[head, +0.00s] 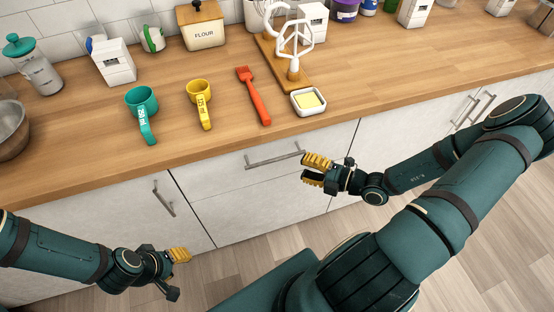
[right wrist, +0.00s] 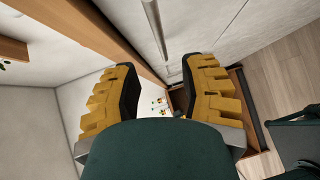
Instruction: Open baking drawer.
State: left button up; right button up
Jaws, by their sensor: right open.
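A pale drawer front (head: 225,183) with a long metal handle (head: 275,158) sits under the wooden counter in the head view. It looks shut, flush with its neighbours. No label shows that it is the baking drawer. My right gripper (head: 309,170) is open, with yellow pads, just right of and slightly below the handle's right end. I cannot tell if it touches the front. In the right wrist view the open fingers (right wrist: 165,95) have no handle between them; a metal bar (right wrist: 156,28) lies beyond. My left gripper (head: 182,274) appears open, low at the left, away from the fronts.
The counter (head: 350,125) holds green (head: 142,103) and yellow (head: 199,92) measuring cups, a red brush (head: 254,96) and a butter dish (head: 309,101) near its front edge. Another front with an upright handle (head: 164,198) is at left. Floor is clear.

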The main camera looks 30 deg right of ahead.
aim_at(278, 158)
jog(key=b+x, duration=0.1)
jog(key=x, duration=0.8)
jog(key=shift+w+a+b, duration=0.1)
jog(key=shift+b, duration=0.3)
grip_shut()
